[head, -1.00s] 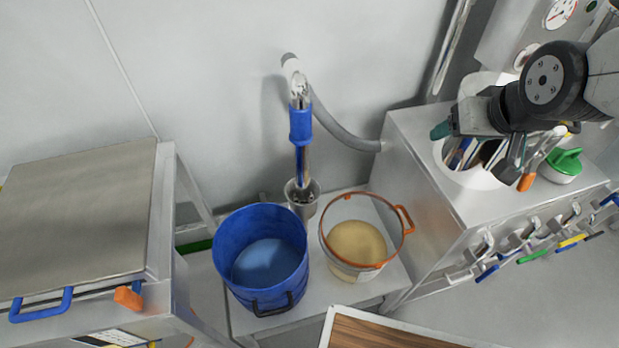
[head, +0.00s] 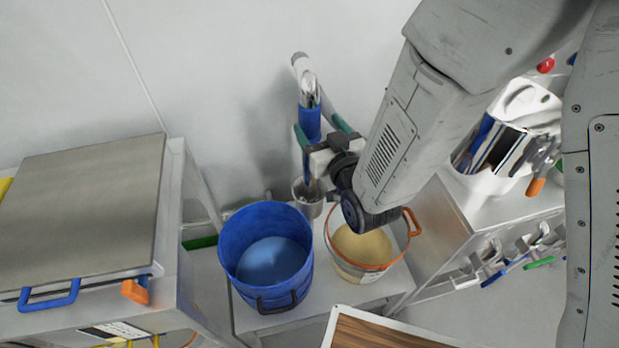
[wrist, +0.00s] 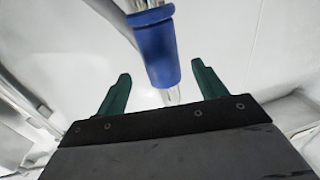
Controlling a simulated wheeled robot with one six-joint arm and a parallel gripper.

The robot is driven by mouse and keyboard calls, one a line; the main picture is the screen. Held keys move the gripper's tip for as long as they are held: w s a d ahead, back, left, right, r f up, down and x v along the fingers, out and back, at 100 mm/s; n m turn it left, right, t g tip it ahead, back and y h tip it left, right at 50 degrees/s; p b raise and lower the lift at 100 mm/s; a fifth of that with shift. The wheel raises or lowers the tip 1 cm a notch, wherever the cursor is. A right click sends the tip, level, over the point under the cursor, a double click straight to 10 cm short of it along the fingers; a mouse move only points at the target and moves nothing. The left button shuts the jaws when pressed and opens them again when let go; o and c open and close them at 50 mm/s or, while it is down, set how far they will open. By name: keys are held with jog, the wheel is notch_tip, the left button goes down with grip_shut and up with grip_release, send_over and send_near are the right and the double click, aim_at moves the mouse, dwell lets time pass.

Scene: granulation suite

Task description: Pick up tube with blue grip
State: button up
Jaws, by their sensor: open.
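The tube with blue grip (head: 309,122) stands upright in a small steel cup (head: 308,203) by the wall. Its shiny upper end joins a white hose end. My gripper (head: 318,128) is open at the blue grip's height, with one green finger to each side of the tube. In the wrist view the blue grip (wrist: 155,48) shows between the two open fingers (wrist: 161,68), with a gap on both sides. I cannot tell how deep the tube sits between them. My gripper hides part of the tube's lower length in the head view.
A blue bucket (head: 232,240) and a clear pail with orange rim (head: 345,268) of tan powder stand just in front, the pail under my wrist. A steel-topped cabinet (head: 85,210) is at left. A white container of tools (head: 485,183) stands at right, partly behind my arm.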

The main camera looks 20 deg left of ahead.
aim_at(306, 110)
jog(key=x, duration=0.7)
jog(key=shift+a, duration=0.2)
grip_shut()
